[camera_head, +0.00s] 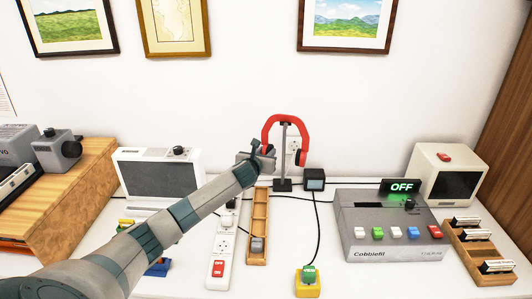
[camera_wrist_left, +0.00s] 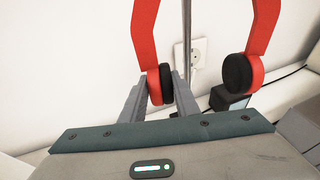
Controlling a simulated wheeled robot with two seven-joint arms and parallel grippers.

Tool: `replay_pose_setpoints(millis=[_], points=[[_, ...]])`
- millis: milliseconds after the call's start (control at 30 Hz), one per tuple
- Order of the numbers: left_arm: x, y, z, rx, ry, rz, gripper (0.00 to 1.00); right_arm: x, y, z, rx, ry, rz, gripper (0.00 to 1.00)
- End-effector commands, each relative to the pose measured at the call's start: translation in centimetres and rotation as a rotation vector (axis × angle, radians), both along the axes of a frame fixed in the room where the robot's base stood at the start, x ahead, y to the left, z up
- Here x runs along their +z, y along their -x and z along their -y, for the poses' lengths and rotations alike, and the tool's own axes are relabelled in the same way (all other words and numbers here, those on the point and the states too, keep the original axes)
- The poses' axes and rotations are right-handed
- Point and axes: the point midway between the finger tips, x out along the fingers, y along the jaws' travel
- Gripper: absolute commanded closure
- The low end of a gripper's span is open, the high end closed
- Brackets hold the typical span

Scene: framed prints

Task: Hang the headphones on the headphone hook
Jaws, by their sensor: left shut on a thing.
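The red headphones (camera_head: 272,124) with black ear pads are upright, band on top, near the back wall. They also show in the left wrist view (camera_wrist_left: 259,32). The headphone hook is a thin grey post (camera_head: 284,152) on a dark base; in the left wrist view the post (camera_wrist_left: 187,35) passes between the two ear cups. The band arches at the post's top; I cannot tell whether it rests on it. My left gripper (camera_wrist_left: 160,88) is shut on the left-hand ear cup. My right gripper is not in view.
A wall outlet (camera_head: 294,146) is behind the headphones. A wooden tray (camera_head: 259,208), a power strip (camera_head: 222,245) and a small dark box (camera_head: 314,180) stand close to the hook. A grey button console (camera_head: 388,230) is to the right. Cables run across the white table.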

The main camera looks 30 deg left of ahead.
Motion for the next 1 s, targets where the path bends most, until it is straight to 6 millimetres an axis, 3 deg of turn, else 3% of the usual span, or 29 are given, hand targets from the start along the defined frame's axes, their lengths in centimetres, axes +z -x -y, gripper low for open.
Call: replay_pose_setpoints(millis=[867, 900, 1000], points=[[-0.54, -0.17, -0.10, -0.001, 0.000, 0.002, 0.99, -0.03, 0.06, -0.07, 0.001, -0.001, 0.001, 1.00], [-0.54, -0.17, -0.10, -0.001, 0.000, 0.002, 0.70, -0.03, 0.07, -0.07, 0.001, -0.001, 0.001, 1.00], [-0.55, -0.17, -0.10, -0.001, 0.000, 0.002, 0.50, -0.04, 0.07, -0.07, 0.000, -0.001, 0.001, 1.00]])
